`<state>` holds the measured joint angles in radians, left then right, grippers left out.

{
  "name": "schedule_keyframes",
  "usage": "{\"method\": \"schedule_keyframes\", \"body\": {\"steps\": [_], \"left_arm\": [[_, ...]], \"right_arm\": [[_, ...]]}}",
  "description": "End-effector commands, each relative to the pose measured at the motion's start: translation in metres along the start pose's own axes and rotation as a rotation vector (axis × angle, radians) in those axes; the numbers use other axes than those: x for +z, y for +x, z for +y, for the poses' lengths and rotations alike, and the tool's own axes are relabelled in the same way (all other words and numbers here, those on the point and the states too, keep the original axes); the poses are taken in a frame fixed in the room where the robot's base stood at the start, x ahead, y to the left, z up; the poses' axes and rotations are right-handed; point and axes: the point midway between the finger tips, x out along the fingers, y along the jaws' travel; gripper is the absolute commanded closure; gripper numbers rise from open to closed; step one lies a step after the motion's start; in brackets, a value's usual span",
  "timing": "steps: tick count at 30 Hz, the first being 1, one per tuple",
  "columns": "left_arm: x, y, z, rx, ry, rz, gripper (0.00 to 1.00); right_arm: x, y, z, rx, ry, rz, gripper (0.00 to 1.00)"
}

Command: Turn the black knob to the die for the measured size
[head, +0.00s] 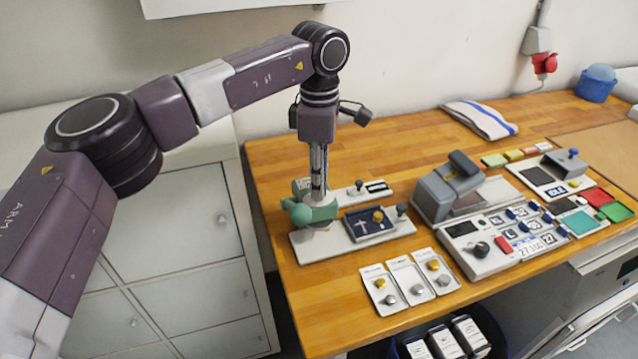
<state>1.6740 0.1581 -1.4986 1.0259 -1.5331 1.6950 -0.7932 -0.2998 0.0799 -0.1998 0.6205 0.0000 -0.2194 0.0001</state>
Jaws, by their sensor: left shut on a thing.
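My left gripper (318,190) points straight down at the green hand press (312,212), at the left of the bench. It is shut on a part at the top of the press; its fingertips and that part are hard to make out. Several black knobs show: one on the front panel of the grey machine (482,248), one at the right end of the press's base plate (401,210), and one on a small plate behind (360,185). Which one belongs to the dies is not clear. No die can be made out. My right gripper is out of view.
A dark tray (366,234) with small metal parts lies right of the press. Sample cards (410,297) with yellow and silver buttons lie in front. The grey machine (428,196) stands to the right. A folded cloth (478,118) lies behind it.

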Motion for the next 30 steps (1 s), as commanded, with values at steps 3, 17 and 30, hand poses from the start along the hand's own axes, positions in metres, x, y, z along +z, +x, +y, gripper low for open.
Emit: {"method": "schedule_keyframes", "body": {"steps": [3, 17, 30], "left_arm": [[0.000, -0.001, 0.002, 0.006, -0.112, -0.001, 1.00], [0.000, -0.002, 0.002, 0.007, -0.547, 0.000, 1.00], [0.000, -0.003, 0.003, 0.007, -0.868, 0.001, 1.00]], "right_arm": [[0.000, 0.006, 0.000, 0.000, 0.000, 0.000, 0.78], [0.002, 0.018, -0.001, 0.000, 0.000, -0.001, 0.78], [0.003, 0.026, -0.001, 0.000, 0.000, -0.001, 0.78]]}}
